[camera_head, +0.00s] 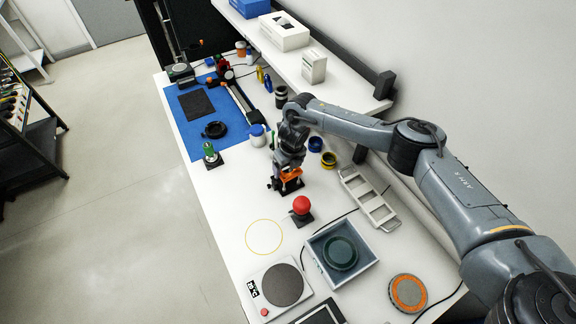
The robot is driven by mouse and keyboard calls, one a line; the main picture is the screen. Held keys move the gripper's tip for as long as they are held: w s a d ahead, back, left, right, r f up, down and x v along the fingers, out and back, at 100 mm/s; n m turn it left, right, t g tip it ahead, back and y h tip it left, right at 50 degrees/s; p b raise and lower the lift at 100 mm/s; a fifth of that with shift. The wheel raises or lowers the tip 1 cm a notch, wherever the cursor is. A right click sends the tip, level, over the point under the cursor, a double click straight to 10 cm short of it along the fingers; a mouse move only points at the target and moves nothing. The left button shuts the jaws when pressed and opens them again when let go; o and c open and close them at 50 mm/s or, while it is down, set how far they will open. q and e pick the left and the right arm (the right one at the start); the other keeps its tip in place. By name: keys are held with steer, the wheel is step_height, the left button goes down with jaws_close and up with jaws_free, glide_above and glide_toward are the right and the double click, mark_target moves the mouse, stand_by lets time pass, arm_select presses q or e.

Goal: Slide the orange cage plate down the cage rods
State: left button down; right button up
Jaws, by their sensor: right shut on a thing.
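The orange cage plate (291,180) is low on the bench under my right gripper (289,169). My right gripper points down and is shut on the orange cage plate. Dark base parts show below and to the left of the plate. The cage rods are mostly hidden behind the gripper and too small to make out, so I cannot tell how far along them the plate sits. My left gripper is not in view.
A red knob on a dark base (302,206) stands close in front of the plate. A grey slotted tray (368,199) lies to the right. A grey box (341,252) and a scale (283,285) are nearer. A blue mat (207,142) lies at the far left. White bench (225,200) is clear to the left.

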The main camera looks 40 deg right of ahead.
steer(key=shift+f, duration=0.3)
steer(key=shift+f+b, duration=0.15)
steer(key=shift+b, duration=0.2)
steer(key=shift+r, duration=0.2)
steer(key=shift+r+p, duration=0.3)
steer(key=shift+p, duration=0.15)
steer(key=shift+r, duration=0.1)
